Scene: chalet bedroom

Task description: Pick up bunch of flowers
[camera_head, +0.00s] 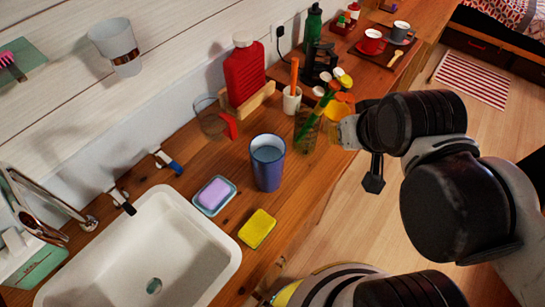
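The bunch of flowers (332,89) shows green stems with small orange, yellow and white heads. Its stems reach down into a greenish glass (307,133) near the front edge of the wooden counter. My gripper (373,182) is only partly in view, just right of the glass. A dark finger-like part hangs down over the counter's front edge, apart from the flowers. The rest of the gripper is hidden by my arm, so I cannot tell whether it is open or shut. I see nothing held in it.
A blue cup (267,163), soap dish (214,196), yellow sponge (257,229) and white sink (150,255) lie left. A red bottle (245,72) and white cup with an orange handle (292,100) stand behind. A red mug (371,42) is farther back.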

